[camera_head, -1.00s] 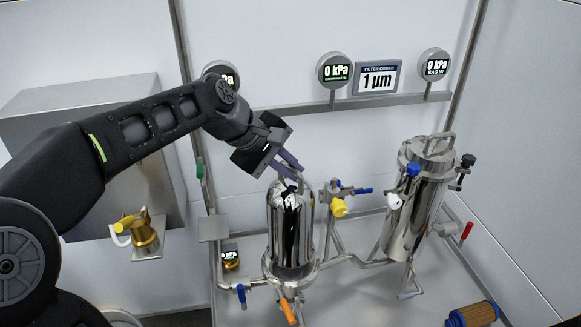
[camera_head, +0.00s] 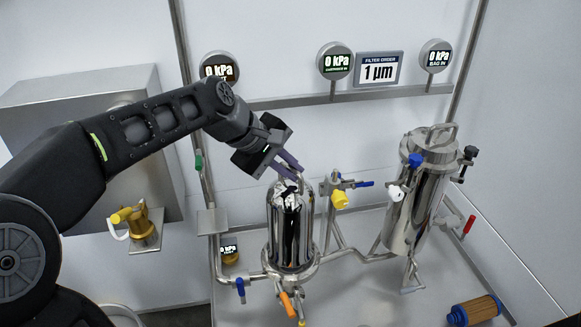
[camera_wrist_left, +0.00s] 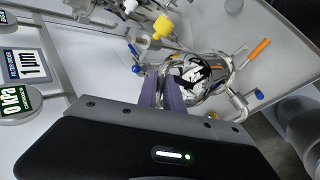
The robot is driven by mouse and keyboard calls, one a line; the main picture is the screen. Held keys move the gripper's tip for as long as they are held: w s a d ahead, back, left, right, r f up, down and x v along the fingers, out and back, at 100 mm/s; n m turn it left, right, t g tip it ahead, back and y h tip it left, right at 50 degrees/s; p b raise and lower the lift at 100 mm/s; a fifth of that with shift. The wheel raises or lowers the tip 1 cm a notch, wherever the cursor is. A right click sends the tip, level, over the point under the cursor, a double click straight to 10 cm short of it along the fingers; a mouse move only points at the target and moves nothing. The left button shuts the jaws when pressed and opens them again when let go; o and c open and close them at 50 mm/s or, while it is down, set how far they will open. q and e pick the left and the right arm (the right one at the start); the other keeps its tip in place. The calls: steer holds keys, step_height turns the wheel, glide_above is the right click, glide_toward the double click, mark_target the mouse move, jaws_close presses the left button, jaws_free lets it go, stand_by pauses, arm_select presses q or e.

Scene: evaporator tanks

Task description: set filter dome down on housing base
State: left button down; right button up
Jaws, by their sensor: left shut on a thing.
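The filter dome (camera_head: 289,228) is a tall, shiny steel cylinder, upright at the centre of the head view. Its lower rim is at the round housing base (camera_head: 311,264); I cannot tell whether a small gap remains between them. My left gripper (camera_head: 291,172) is shut on the top of the dome, with its purple fingers reaching down from the upper left. In the left wrist view the fingers (camera_wrist_left: 162,93) meet the dome's top (camera_wrist_left: 190,75), and the fingers hide part of it. My right gripper is not in view.
A second steel vessel (camera_head: 418,200) with a lid handle stands at the right. An orange-handled valve (camera_head: 287,302) and a blue-handled valve (camera_head: 240,288) are close to the base. Pipes and a yellow knob (camera_head: 340,200) stand right of the dome.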

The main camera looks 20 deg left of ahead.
arm_select(q)
steer(key=shift+f+b, duration=0.6)
steer(key=shift+f, duration=0.2)
steer(key=c, duration=1.6)
jaws_free()
steer(key=shift+o, duration=1)
steer(key=shift+s+f, duration=0.1)
steer(key=shift+f, duration=0.05)
step_height(320, 180, up, 7)
steer(key=p, duration=0.6)
